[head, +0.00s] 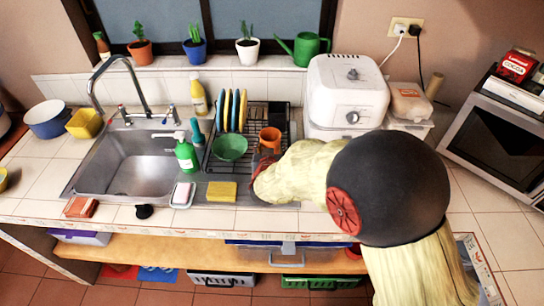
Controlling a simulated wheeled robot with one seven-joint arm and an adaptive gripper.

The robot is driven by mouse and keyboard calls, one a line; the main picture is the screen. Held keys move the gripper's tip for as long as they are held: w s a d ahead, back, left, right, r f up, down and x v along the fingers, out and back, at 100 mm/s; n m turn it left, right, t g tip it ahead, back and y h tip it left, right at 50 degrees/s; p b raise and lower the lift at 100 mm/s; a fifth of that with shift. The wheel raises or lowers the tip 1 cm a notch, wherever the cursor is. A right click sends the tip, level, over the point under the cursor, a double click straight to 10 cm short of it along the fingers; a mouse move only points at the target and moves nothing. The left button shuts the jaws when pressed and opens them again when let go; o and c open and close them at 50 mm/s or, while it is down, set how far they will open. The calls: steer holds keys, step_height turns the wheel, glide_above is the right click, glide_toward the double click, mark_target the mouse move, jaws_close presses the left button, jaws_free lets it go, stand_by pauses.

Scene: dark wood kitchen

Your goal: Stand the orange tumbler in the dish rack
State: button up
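The orange tumbler (270,136) shows at the right side of the dark wire dish rack (212,158), looking roughly upright. Its lower part is partly hidden by my gripper, so I cannot tell whether it rests on the rack floor. My gripper (261,159) is at the rack's front right, just in front of the tumbler and close to it. The fingers are small and partly covered by my wrist, so I cannot tell whether they touch the tumbler or how far apart they are.
The rack also holds a green bowl (230,148) and several upright yellow and blue plates (233,111). A green soap bottle (186,154) stands left, by the sink (131,169). A yellow sponge (221,191) lies in front. A white appliance (346,92) stands close behind right.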

steer(key=shift+w+d+f, duration=0.15)
steer(key=shift+f, duration=0.15)
step_height(320, 180, down, 4)
steer(key=shift+w+d+r+b, duration=0.15)
steer(key=shift+r+b, duration=0.1)
steer(key=shift+b, duration=0.5)
steer(key=shift+r, duration=0.1)
steer(key=o, duration=0.8)
steer(key=shift+f, duration=0.2)
steer(key=o, duration=0.4)
steer(key=shift+o, duration=0.2)
